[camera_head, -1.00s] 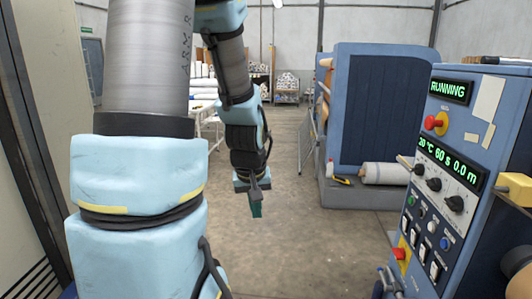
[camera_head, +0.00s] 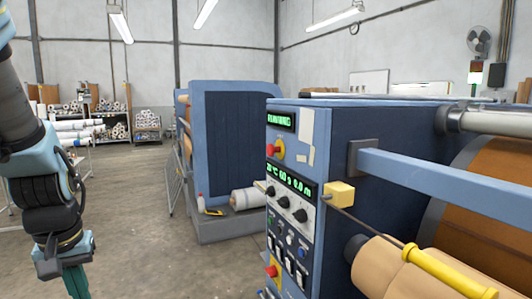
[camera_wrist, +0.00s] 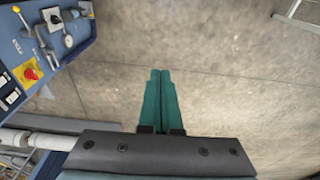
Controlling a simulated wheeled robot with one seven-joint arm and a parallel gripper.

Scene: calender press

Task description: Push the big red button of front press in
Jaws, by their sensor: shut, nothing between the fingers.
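The front press has a blue control panel (camera_head: 291,215) with a lit "RUNNING" display. A red knob or button on a yellow collar (camera_head: 275,149) sits just below that display. A second red button on a yellow plate (camera_head: 272,271) is low on the panel. In the wrist view, a red button on a yellow plate (camera_wrist: 31,74) shows at the left edge, apart from my fingers. My gripper (camera_head: 78,285) hangs at the lower left, well left of the panel, its tips near the frame's bottom. Its green fingers (camera_wrist: 160,72) are together and empty, pointing over bare floor.
A blue bar (camera_head: 440,185) and a yellow block (camera_head: 339,194) jut out right of the panel. A tan roll (camera_head: 400,270) lies below them. Another blue machine (camera_head: 238,140) stands behind. Floor (camera_head: 150,220) between gripper and panel is clear.

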